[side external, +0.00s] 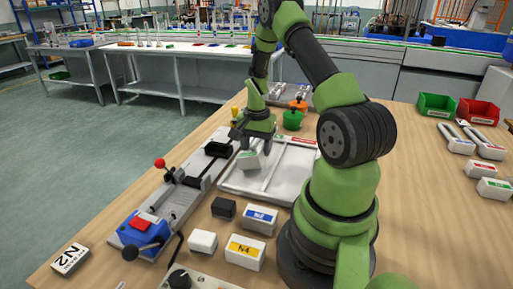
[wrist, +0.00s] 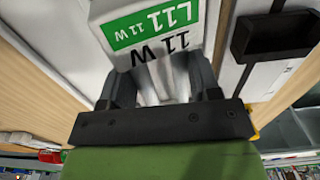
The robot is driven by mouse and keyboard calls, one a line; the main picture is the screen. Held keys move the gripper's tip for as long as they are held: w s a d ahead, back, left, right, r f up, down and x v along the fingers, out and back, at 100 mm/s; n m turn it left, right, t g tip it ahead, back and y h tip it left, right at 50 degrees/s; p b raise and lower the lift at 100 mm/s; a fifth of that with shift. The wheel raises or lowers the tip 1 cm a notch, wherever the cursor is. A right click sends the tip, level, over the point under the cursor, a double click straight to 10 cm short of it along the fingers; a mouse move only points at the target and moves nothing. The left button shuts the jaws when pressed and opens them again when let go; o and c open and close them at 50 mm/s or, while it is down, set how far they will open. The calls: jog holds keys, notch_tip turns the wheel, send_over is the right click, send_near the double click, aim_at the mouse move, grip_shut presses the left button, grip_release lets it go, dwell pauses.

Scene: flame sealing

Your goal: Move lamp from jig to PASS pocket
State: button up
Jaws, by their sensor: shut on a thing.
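The lamp (side external: 249,161) has a white body with a green label; in the wrist view its label (wrist: 140,33) reads L11 11 W. My gripper (side external: 254,143) is shut on the lamp and holds it over the left part of a white tray (side external: 237,188). In the wrist view the fingers (wrist: 160,85) close on a pale, shiny part below the white body. The tray has divided pockets and a red label at its far right; I cannot read a PASS label. The jig (side external: 182,197), a grey rail with a black holder, stands left of the tray.
Labelled white boxes (side external: 245,250) and a black box (side external: 223,208) stand in front of the tray. Green and orange pots (side external: 292,120) stand behind it. Bins (side external: 436,105) are far right.

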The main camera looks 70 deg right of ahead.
aim_at(249, 153)
jog(key=shift+a, duration=0.15)
jog(key=shift+w+a, duration=0.15)
jog(key=shift+a, duration=0.95)
jog(key=shift+w+a, duration=0.15)
jog(key=shift+a, duration=0.9)
jog(key=shift+f, duration=0.15)
jog(key=shift+o, duration=0.2)
jog(key=shift+f, duration=1.15)
jog(key=shift+r, duration=0.15)
jog(key=shift+r, duration=1.15)
jog(key=shift+c, duration=0.3)
jog(key=shift+f, duration=0.15)
